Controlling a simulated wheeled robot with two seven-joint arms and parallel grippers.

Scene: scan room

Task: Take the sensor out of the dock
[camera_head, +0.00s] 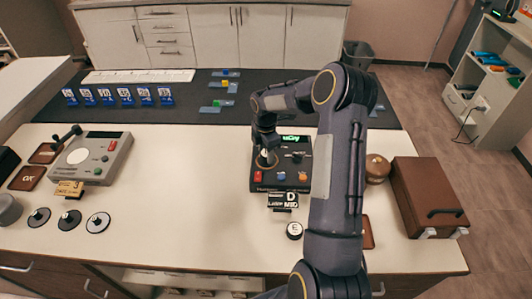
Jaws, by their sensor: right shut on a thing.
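The dock appears to be a dark grey box (287,187) with a lit green display and red, blue and orange buttons, standing right of the middle of the white table. My right arm reaches over it from the front right. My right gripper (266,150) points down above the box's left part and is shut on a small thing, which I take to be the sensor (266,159). The sensor is mostly hidden by the fingers. It is at or just above the round ring on the box; I cannot tell whether it touches. My left gripper is not in view.
A grey device (92,158) with a black lever stands at the left. A brown case (428,195) and a round wooden piece (377,168) are at the right. Numbered blue stands (105,97) line the dark mat. The table's middle is clear.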

